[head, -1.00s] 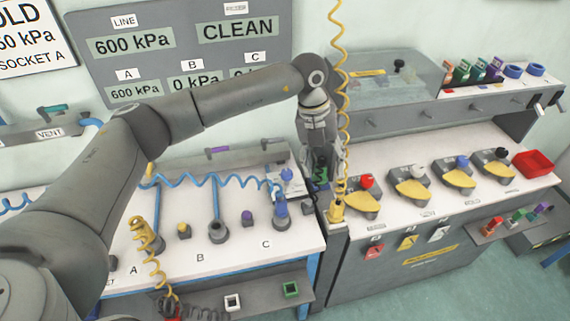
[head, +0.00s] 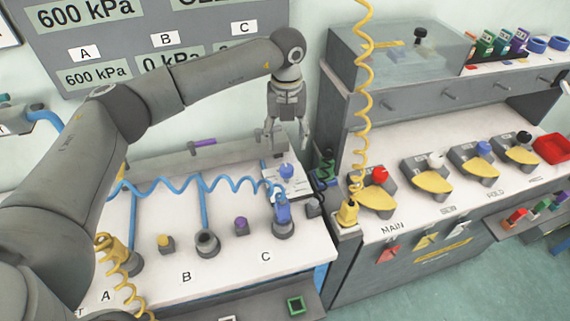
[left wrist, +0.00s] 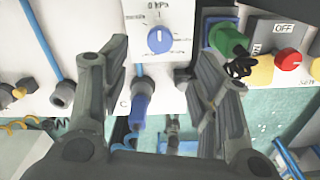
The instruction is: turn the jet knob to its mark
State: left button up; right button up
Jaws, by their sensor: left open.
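The jet knob (left wrist: 159,40) is a round blue dial on a small white panel (left wrist: 172,12), with tick marks around it and "0 kPa" above. Its white pointer line stands about upright in the left wrist view; which tick is its mark is too small to tell. In the head view the knob (head: 286,171) is at the back right of the white bench. My left gripper (head: 287,143) is open and empty, pointing down just above and behind the knob. In the left wrist view its fingers (left wrist: 160,55) lie either side of the knob, apparently not touching it. My right gripper is not in view.
A blue connector (head: 282,212) with a coiled hose stands in front of the knob. A green plug (left wrist: 228,40) is close to the right finger. A yellow connector (head: 348,213) with a coiled hose stands to the right, beside the red-knobbed station (head: 380,175).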

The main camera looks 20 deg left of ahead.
aim_at(287, 168)
pick_arm(q)
notch_tip(287, 168, down, 9)
jog(key=p, duration=0.3)
jog(key=shift+s+d, duration=0.1)
jog(key=shift+s, duration=0.05)
jog(key=shift+s+f, duration=0.1)
jog(key=shift+f, duration=0.25)
